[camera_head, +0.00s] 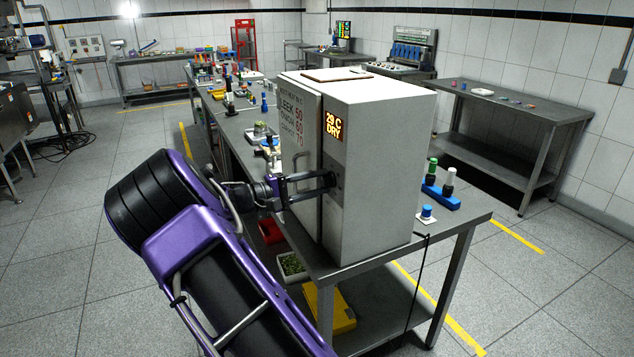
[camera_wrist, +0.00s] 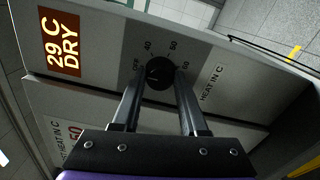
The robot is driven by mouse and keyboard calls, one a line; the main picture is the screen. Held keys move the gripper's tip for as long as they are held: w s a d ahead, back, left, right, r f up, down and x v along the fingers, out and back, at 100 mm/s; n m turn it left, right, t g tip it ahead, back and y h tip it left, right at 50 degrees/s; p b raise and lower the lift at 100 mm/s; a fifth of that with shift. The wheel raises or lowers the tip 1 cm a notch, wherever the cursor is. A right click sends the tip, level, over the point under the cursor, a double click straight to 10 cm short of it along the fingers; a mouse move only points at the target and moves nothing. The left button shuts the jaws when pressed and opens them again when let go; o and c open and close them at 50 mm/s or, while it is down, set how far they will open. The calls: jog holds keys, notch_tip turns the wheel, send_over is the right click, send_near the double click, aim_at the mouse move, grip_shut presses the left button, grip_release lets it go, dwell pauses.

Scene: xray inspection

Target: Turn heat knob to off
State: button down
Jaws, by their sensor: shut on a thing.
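In the head view, my gripper (camera_head: 334,181) reaches the cabinet's front from the left, and the knob is mostly hidden by the fingers. The grey cabinet (camera_head: 375,130) shows "29 C DRY" on its orange display (camera_head: 335,126).
The cabinet stands on a metal table (camera_head: 465,222). A blue-capped item (camera_head: 427,212) and a blue rack (camera_head: 441,196) stand to the right. Open floor lies around the table.

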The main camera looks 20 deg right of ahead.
dwell(0.3)
jog(key=shift+c, duration=2.2)
grip_release()
jog(key=shift+a, duration=0.15)
jog(key=a, duration=1.7)
jog(key=shift+s+b, duration=0.3)
jog(key=shift+b, duration=0.15)
jog(key=shift+a, duration=0.1)
